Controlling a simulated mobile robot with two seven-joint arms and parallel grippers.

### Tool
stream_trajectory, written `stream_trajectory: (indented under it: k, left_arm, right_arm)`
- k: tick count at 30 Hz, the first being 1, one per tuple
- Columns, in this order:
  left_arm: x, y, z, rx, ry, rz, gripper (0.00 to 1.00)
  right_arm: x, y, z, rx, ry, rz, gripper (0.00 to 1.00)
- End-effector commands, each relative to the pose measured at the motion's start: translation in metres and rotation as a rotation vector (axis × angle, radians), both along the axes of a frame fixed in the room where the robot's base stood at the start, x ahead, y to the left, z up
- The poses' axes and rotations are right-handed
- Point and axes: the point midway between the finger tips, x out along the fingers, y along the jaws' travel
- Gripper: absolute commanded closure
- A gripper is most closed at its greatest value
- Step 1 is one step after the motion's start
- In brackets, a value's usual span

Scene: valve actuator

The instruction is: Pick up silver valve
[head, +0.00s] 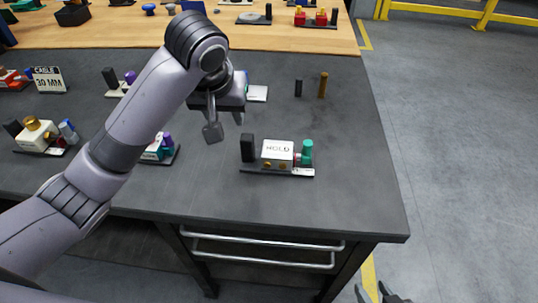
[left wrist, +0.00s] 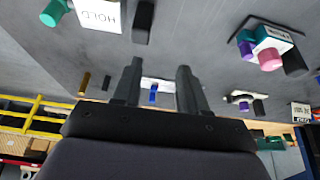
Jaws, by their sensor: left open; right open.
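No part is clearly a silver valve; a pale grey-blue cylinder (head: 67,131) stands by a gold knob on a white block at the far left. My left gripper (head: 226,122) is open and empty above the dark table, behind and left of the HOLD fixture (head: 277,152). In the left wrist view its fingers (left wrist: 159,82) are apart, with a white fixture with a blue part (left wrist: 152,90) seen beyond them. That fixture is mostly hidden behind the gripper in the head view. My right gripper (head: 379,293) is low at the bottom edge, off the table, and open.
A black post (head: 298,88) and a brown post (head: 323,85) stand on the dark table (head: 350,180). A fixture with a purple part (head: 166,141) is partly behind my left arm. A CABLE 30 MM sign (head: 49,79) is at left.

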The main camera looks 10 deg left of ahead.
Motion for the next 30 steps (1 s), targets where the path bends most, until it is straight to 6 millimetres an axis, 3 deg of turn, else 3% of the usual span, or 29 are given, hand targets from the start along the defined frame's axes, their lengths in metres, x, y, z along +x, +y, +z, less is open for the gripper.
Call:
stream_trajectory:
  k: [3, 6, 15, 23, 30]
  left_arm:
    - [-0.008, -0.025, 0.004, -0.004, 0.024, -0.026, 0.57]
    - [-0.01, -0.032, 0.0, -0.002, 0.034, -0.03, 0.57]
    - [0.008, -0.032, -0.046, -0.003, 0.038, -0.029, 0.57]
    - [0.017, -0.032, -0.065, -0.003, 0.035, -0.031, 0.57]
    - [0.031, -0.031, -0.097, -0.002, 0.036, -0.031, 0.57]
  right_arm:
    - [0.0, 0.0, 0.0, 0.0, 0.0, 0.0, 0.52]
    - [0.0, 0.0, 0.0, 0.0, 0.0, 0.0, 0.52]
    - [0.0, 0.0, 0.0, 0.0, 0.0, 0.0, 0.52]
    - [0.0, 0.0, 0.0, 0.0, 0.0, 0.0, 0.52]
    - [0.0, 0.0, 0.0, 0.0, 0.0, 0.0, 0.52]
